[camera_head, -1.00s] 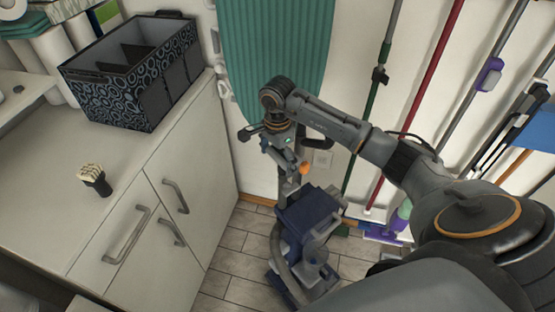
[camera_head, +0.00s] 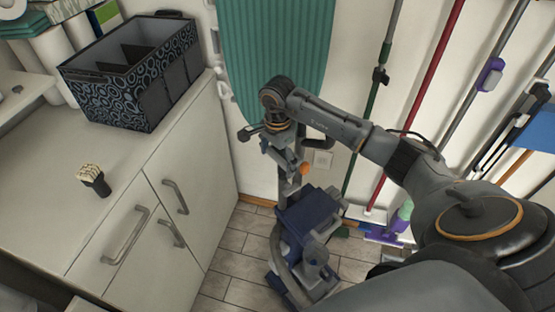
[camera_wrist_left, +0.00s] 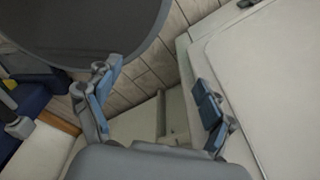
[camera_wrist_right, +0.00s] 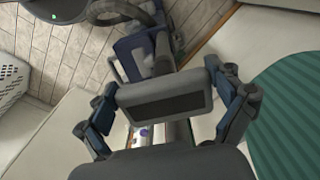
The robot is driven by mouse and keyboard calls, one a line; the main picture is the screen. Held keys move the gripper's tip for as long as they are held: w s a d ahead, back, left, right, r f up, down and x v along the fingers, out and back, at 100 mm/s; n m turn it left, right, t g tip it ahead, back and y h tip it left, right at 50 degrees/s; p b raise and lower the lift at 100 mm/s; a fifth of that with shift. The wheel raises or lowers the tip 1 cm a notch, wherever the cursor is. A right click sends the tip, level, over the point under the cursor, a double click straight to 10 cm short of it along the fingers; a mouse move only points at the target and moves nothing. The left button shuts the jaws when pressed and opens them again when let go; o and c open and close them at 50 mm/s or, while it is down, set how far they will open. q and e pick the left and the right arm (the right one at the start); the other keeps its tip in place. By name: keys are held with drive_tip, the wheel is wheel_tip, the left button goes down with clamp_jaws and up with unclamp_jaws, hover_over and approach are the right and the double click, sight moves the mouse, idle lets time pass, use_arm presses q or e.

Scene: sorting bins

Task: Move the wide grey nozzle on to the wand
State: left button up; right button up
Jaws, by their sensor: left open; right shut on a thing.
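The wide grey nozzle (camera_wrist_right: 165,98) is a broad, dark grey block between the fingers of my right gripper (camera_wrist_right: 168,108), which is shut on it. In the head view my right gripper (camera_head: 280,146) is above the blue and grey vacuum cleaner (camera_head: 309,212). A grey upright tube, which looks like the wand (camera_head: 286,188), stands below the gripper. In the right wrist view the tube (camera_wrist_right: 161,56) runs behind the nozzle; whether they touch is hidden. My left gripper (camera_wrist_left: 152,106) is open and empty in the left wrist view, outside the head view.
A brush with pale bristles (camera_head: 93,179) lies on the white counter (camera_head: 60,215), beside a dark patterned divided box (camera_head: 128,100). Mops and brooms (camera_head: 425,90) hang along the right wall. A green ironing board (camera_head: 275,55) stands behind the gripper. Tiled floor (camera_head: 228,275) is free left of the vacuum.

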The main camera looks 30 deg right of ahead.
drive_tip(key=shift+f+b, duration=0.9)
drive_tip(key=shift+f, duration=0.2)
drive_tip(key=o, duration=0.8)
drive_tip(key=shift+r, duration=0.15)
drive_tip(key=shift+r+p, duration=0.7)
drive_tip(key=shift+r, duration=0.75)
wheel_tip(320, 180, up, 12)
drive_tip(key=shift+f, duration=0.1)
